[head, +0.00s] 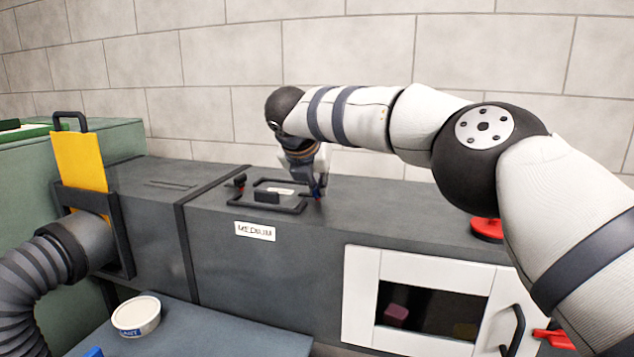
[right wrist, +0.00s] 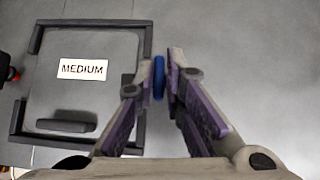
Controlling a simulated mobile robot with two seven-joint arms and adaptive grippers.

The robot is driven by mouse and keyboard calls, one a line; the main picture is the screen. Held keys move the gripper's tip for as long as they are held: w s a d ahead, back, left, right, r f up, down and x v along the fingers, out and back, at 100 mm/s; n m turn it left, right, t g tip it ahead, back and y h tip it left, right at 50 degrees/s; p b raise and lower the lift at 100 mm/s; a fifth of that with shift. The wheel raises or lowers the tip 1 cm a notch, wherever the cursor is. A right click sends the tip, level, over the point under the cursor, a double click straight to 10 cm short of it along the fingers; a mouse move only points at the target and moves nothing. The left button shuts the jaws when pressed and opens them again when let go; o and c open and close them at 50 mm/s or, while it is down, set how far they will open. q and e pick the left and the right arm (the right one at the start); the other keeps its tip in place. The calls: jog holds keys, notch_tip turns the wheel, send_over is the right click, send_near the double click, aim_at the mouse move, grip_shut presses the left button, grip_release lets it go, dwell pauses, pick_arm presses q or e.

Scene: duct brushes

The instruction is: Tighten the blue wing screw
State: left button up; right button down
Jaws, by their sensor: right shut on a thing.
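The blue wing screw (right wrist: 159,77) sits between the fingertips of my right gripper (right wrist: 166,78) at the right side of a dark rectangular frame. My right gripper is shut on it, with one finger on each side. In the head view my right gripper (head: 316,186) reaches down to the right edge of the hatch frame (head: 268,208) on top of the grey duct, and the screw is mostly hidden there. The hatch (right wrist: 88,42) carries a label reading MEDIUM and a dark handle (right wrist: 66,126). My left gripper is not in view.
Another fastener (head: 240,180) with a red part stands at the frame's left side. A red round object (head: 487,229) is on the duct at right. A yellow plate (head: 80,160) stands upright in a slot at left. A white tub (head: 136,316) is on the lower grey surface. A white-framed window door (head: 362,292) is in front.

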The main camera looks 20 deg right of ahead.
jog(key=shift+a, duration=0.1)
jog(key=c, duration=1.7)
grip_release()
jog(key=shift+w+f, duration=0.1)
jog(key=v, duration=1.2)
